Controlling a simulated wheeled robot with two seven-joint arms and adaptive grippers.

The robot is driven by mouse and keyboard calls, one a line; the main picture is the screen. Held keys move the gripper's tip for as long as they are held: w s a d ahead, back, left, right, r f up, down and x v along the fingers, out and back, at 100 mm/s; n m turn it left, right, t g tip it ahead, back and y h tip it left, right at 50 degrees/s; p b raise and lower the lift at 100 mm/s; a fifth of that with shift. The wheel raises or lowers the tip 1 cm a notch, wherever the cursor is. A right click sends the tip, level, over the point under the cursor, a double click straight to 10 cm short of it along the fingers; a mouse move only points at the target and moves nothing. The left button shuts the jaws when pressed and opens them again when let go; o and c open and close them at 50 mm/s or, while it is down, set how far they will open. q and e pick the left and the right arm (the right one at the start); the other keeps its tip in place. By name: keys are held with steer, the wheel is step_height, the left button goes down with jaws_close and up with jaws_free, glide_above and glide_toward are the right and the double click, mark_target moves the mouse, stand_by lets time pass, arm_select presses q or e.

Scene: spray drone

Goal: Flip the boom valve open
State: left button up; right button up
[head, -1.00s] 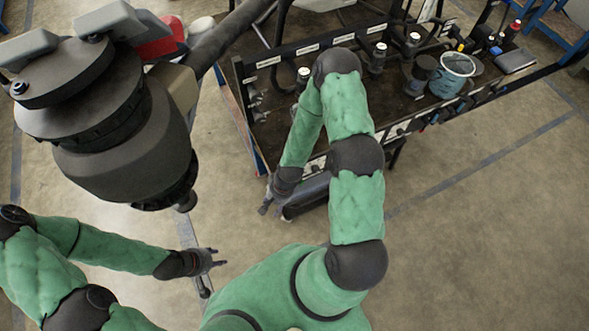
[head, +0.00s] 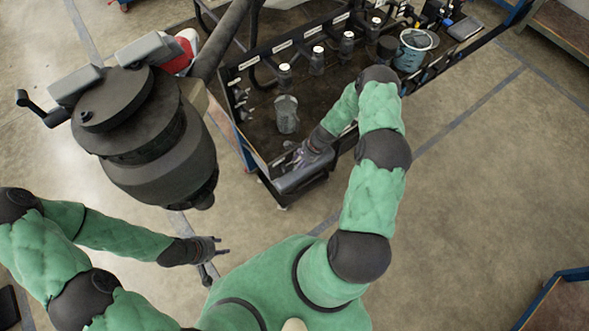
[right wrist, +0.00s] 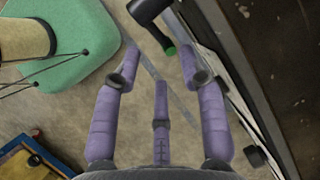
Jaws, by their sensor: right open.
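My right gripper (head: 296,156) is open and empty at the front left corner of the dark bench in the head view. The right wrist view shows its purple fingers (right wrist: 160,90) spread apart with nothing between them. A black bar with a green tip (right wrist: 168,48) lies just beyond the fingertips there, apart from them; it looks like a lever, but I cannot be sure it is the boom valve. My left gripper (head: 220,248) is open and empty at the lower left, away from the bench. No labelled boom valve can be picked out in the head view.
The dark bench (head: 325,110) holds a clear cup (head: 287,114), several white-capped fittings and a blue bucket (head: 414,50). A large dark grey drone motor (head: 150,130) fills the left. Open floor lies to the right. A blue-edged table (head: 560,300) stands at the lower right.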

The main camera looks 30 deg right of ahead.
steer(key=shift+b+x, duration=0.5)
steer(key=shift+x, duration=2.05)
jaws_close()
